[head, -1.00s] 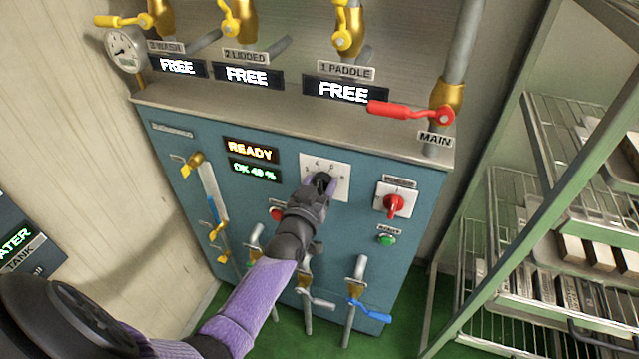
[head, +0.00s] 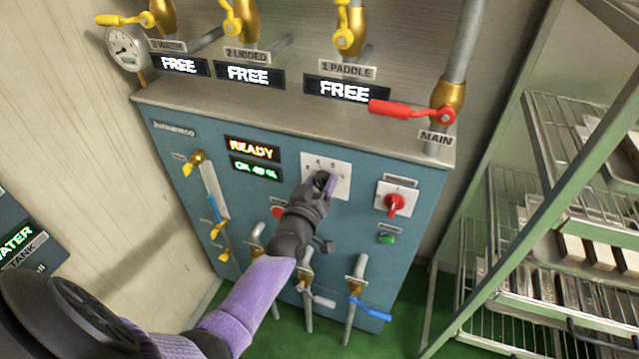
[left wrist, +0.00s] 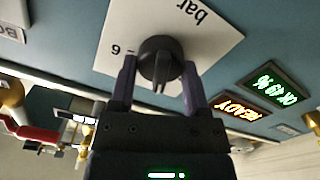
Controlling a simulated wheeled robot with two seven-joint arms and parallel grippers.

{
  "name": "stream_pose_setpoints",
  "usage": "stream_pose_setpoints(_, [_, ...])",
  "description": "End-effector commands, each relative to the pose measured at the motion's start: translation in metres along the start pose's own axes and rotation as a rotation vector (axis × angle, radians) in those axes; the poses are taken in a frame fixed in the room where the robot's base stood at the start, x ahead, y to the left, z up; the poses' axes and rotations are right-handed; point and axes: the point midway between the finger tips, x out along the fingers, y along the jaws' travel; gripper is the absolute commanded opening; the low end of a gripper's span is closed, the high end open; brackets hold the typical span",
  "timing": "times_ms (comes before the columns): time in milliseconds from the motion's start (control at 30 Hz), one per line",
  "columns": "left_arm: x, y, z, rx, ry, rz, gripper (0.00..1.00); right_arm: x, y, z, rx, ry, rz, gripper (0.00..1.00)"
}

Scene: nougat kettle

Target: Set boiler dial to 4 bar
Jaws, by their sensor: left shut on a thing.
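The boiler dial is a black knob (left wrist: 160,58) on a white square plate (left wrist: 212,38) marked "bar" and "6" in the left wrist view. The plate also shows on the blue boiler front in the head view (head: 342,186), with small numbers along its top. My left gripper (left wrist: 160,85) is shut on the knob, one finger on each side of it. In the head view the left gripper (head: 322,182) covers most of the knob, so its pointer setting cannot be read there. My right gripper is not in view.
A red rotary switch (head: 394,204) and a green button (head: 387,239) sit right of the dial. "READY" (head: 251,150) and "OK 49 %" (head: 256,169) displays are to its left. A red-handled main valve (head: 412,111) is above. A metal rack (head: 545,240) stands at right.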

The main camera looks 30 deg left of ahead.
Motion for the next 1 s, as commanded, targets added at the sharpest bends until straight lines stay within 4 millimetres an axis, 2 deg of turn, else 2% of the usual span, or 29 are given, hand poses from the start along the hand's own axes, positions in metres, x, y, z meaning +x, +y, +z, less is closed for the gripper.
stream_pose_setpoints(67, [0.0,0.0,0.0,0.001,-0.001,0.0,0.02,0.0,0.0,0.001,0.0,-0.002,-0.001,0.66])
stream_pose_setpoints(100, [0.0,0.0,0.0,0.001,-0.001,0.0,0.65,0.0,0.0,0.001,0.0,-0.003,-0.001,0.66])
stream_pose_setpoints(233, [0.0,0.0,0.0,0.001,-0.001,0.0,0.92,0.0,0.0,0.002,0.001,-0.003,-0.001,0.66])
stream_pose_setpoints(267, [0.0,0.0,0.0,0.001,-0.001,0.0,0.95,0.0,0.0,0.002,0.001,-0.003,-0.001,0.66])
stream_pose_setpoints(467, [0.0,0.0,0.0,0.001,0.0,0.0,0.95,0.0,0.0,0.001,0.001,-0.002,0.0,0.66])
stream_pose_setpoints(567, [-0.007,0.001,-0.001,0.002,-0.001,0.0,0.95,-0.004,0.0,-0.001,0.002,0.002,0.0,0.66])
stream_pose_setpoints(767, [-0.051,0.002,-0.004,0.002,-0.002,0.0,0.95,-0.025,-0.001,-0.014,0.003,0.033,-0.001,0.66])
stream_pose_setpoints(900, [-0.082,0.001,-0.002,0.001,-0.003,-0.001,0.95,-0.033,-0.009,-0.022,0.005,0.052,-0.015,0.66])
stream_pose_setpoints(1000, [-0.095,0.001,-0.001,0.002,-0.002,0.0,0.95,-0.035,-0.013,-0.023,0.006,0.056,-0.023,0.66])
